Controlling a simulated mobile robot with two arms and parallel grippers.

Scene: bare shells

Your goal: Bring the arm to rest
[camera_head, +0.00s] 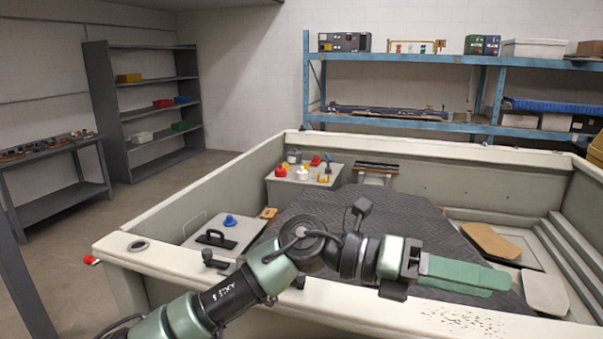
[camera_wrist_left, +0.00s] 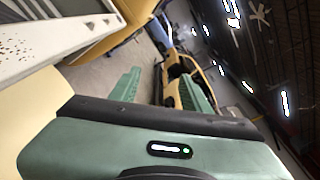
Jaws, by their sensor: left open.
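My left arm (camera_head: 275,268) comes in from the lower left of the head view and stretches to the right across the near wall of a boat-like shell. My left gripper (camera_head: 508,281) has green fingers that point right, over the shell's inside. The head view shows the fingers nearly edge-on, one overlapping the other. In the left wrist view the gripper (camera_wrist_left: 158,78) shows two green fingers apart, with nothing held between them. My right gripper is in neither view.
The pale shell (camera_head: 145,222) surrounds a dark quilted mat (camera_head: 345,215). A grey box (camera_head: 290,188) inside bears red, white and yellow small items. A black-handled hatch (camera_head: 205,252) lies at left. Blue shelving (camera_head: 400,57) and grey shelving (camera_head: 115,100) stand behind.

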